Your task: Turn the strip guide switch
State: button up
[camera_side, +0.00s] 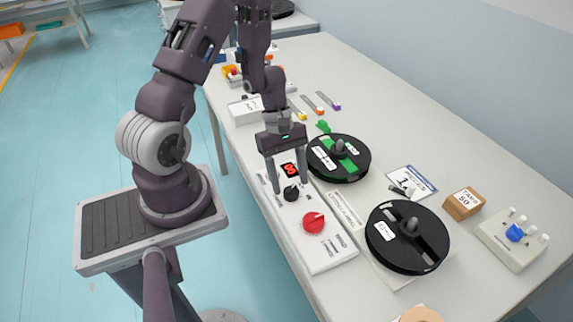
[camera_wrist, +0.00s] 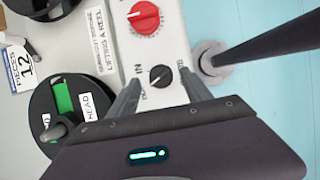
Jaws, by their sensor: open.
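A white control panel (camera_side: 325,250) lies along the table's front edge. It carries a black rotary knob (camera_side: 291,192) with a pale pointer line; in the wrist view the knob (camera_wrist: 160,76) has an "IN" label beside it and other lettering partly hidden. I take this knob for the strip guide switch. My gripper (camera_side: 288,184) is open, pointing down over the panel. In the wrist view its fingers (camera_wrist: 160,88) stand on either side of the knob, with a gap to each; whether the tips are down at knob height I cannot tell.
A red knob (camera_side: 313,222) sits close by on the panel, and a red display (camera_side: 289,169) lies behind. A reel with green strip (camera_side: 325,160) and a black reel (camera_side: 395,255) stand beside the panel. A tan block (camera_side: 463,204) and a box with a blue knob (camera_side: 508,243) are farther right.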

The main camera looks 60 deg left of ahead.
jog(key=v, duration=0.5)
jog(key=shift+r, duration=0.1)
jog(key=d+r+m+t+y, duration=0.1)
jog(key=d+r+m, duration=0.3)
jog(key=r, duration=0.3)
jog(key=d+r+m+t, duration=0.1)
jog(key=d+r+m, duration=0.3)
jog(key=r, duration=0.2)
jog(key=s+d+r+m+t+y, duration=0.3)
jog(key=s+d+r+m, duration=0.1)
jog(key=s+r+m, duration=0.6)
jog(key=shift+s+r+t+y, duration=0.3)
jog(key=shift+s, duration=0.05)
